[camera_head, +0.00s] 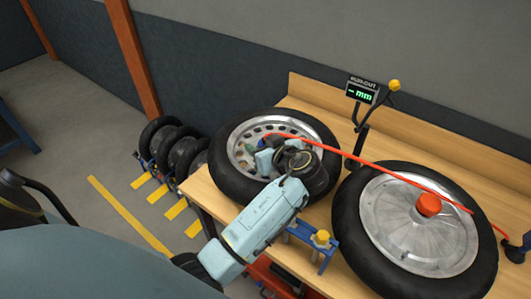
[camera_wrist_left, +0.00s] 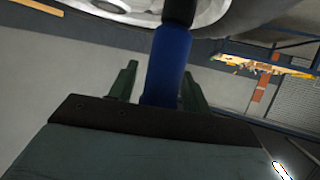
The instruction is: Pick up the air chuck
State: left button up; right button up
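The air chuck shows in the left wrist view as a blue cylindrical handle (camera_wrist_left: 168,68) with a dark upper part. It stands between the two green fingers of my left gripper (camera_wrist_left: 157,95). The right finger looks very close to it; a narrow gap shows at the left finger. In the head view my left gripper (camera_head: 265,155) is over the left wheel (camera_head: 237,184), at its silver rim, and mostly hides the chuck. A red hose (camera_head: 345,155) runs from there to the right. My right gripper is not in view.
A second wheel with a red-orange hub cap (camera_head: 428,204) lies to the right on the wooden bench (camera_head: 305,102). A run-out gauge display (camera_head: 361,91) stands behind, between the wheels. Several tyres (camera_head: 158,137) stand on the floor.

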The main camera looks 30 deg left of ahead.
pick_arm(q)
jog(key=c, duration=0.9)
